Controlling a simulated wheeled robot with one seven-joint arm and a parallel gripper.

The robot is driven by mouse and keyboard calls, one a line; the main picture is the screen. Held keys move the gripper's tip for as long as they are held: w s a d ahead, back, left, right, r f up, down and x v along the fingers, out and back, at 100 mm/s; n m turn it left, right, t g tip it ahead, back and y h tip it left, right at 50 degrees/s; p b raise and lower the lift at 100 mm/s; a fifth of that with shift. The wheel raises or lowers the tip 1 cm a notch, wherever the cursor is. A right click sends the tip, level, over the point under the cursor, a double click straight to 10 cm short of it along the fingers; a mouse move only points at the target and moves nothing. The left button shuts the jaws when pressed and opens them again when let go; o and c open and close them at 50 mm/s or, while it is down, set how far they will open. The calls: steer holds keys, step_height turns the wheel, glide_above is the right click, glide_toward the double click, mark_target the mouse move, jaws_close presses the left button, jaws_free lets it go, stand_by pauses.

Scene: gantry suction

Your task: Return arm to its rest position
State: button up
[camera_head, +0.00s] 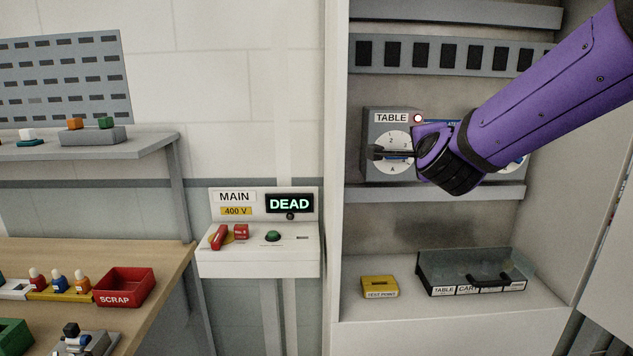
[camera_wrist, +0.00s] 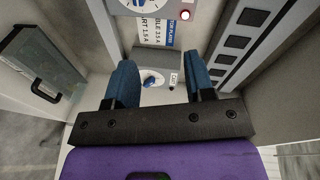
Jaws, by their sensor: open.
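My purple arm reaches in from the upper right in the head view and ends inside the open cabinet (camera_head: 336,230). My gripper (camera_wrist: 160,78) shows in the wrist view with its two blue fingers apart and nothing between them. In the head view the wrist covers part of the grey panel marked TABLE (camera_head: 376,141), which has a round dial (camera_head: 393,138) and a lit red lamp (camera_head: 418,118). A dial with a blue knob (camera_wrist: 152,80) shows between the fingers in the wrist view. I cannot tell whether the fingers touch the panel.
A clear-lidded case with a black handle (camera_head: 475,289) and a yellow TEST POINT block (camera_head: 380,287) stand on the cabinet floor. Left of the cabinet is the MAIN box with a DEAD display (camera_head: 290,204). A red SCRAP bin (camera_head: 125,287) is on the wooden bench (camera_head: 170,262).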

steer(key=s+d+f+n+g+y, duration=0.1)
steer(key=s+n, duration=0.4)
steer(key=s, duration=0.5)
steer(key=s+d+f+n+g, duration=0.2)
steer(key=s+d+n+g, duration=0.2)
steer(key=s, duration=0.6)
steer(key=s+d+f+n+g+y, duration=0.1)
steer(key=s+d+n+g, duration=0.2)
steer(key=s+n+g, duration=0.3)
steer(key=s+n, duration=0.2)
steer(key=s, duration=0.2)
steer(key=shift+f+y, duration=0.3)
steer(key=shift+f, duration=0.05)
